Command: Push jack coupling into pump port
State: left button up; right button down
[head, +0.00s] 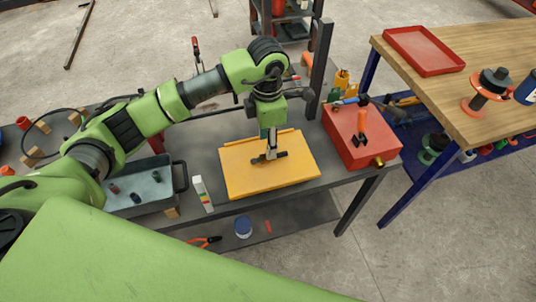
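A red box-shaped pump (352,148) with an orange-handled lever stands at the right end of the grey bench. A brass fitting (378,162), which looks like its port, sticks out low on its front right side. A small dark part (276,156), apparently the jack coupling, is over the orange-yellow board (262,183), left of the pump. My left gripper (269,151) points down right at this dark part. Whether its fingers are closed on the part, and whether the part touches the board, cannot be made out. My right gripper is not in view.
A grey bin (150,203) and a white bottle-like item (202,192) stand left of the board. A dark upright post (320,70) rises behind the board, left of the pump. A wooden-topped table with a red tray (424,51) stands to the right, across a gap.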

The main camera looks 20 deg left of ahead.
pick_arm(q)
jog(key=shift+s+f+p, duration=0.15)
jog(key=shift+f+p, duration=0.35)
jog(key=shift+f, duration=0.05)
notch_tip(320, 180, down, 4)
jog(key=shift+d+r+p, duration=0.1)
jog(key=shift+r+p, duration=0.1)
jog(key=shift+p, duration=0.55)
jog(key=shift+f, duration=0.4)
grip_shut()
